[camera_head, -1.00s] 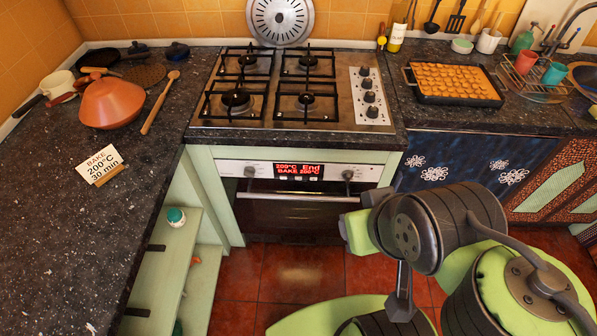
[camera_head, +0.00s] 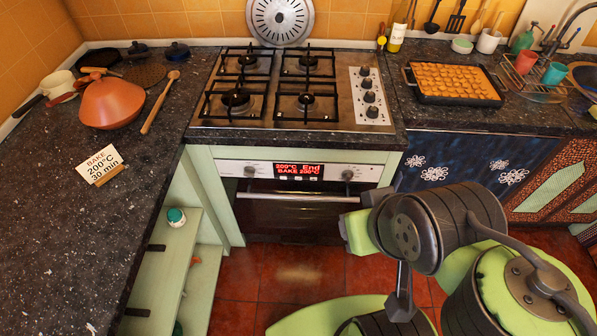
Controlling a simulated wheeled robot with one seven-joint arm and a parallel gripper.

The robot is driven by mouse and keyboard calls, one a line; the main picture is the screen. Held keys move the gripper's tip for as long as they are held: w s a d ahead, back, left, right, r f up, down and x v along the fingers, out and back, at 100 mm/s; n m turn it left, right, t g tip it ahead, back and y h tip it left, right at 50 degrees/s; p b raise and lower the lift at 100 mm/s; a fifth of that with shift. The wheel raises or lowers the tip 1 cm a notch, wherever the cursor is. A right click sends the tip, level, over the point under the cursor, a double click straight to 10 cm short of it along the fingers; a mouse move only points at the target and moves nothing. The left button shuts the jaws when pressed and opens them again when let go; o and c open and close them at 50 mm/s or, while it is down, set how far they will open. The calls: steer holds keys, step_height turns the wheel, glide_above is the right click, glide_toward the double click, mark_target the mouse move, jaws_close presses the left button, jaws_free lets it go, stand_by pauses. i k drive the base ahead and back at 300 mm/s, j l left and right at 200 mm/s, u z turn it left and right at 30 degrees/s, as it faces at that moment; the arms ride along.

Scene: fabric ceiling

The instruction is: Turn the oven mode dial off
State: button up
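The oven (camera_head: 290,212) is built in under the cooktop, with its dark glass door shut. Its control panel has a left dial (camera_head: 250,171) and a right dial (camera_head: 347,175), one on each side of a red-lit display (camera_head: 298,170). The display reads "200°C End" and "BAKE 200°C". I cannot tell which dial sets the mode. My arm fills the lower right, in front of the oven's right side. My gripper's fingers do not show, and nothing is seen touching either dial.
The oven door handle (camera_head: 292,197) runs below the panel. A gas cooktop (camera_head: 335,83) with several knobs is above. A tray of baked pieces (camera_head: 452,97) stands right. On the left counter are a card (camera_head: 99,163) reading "BAKE 200°C 30 min" and a terracotta pot (camera_head: 112,104).

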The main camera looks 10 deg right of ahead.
mark_target(249, 172)
steer(key=j+u, duration=0.25)
steer(key=u, duration=0.15)
steer(key=j+u, duration=0.25)
steer(key=u, duration=0.15)
steer(key=i+j+u, duration=0.15)
steer(key=u, duration=0.3)
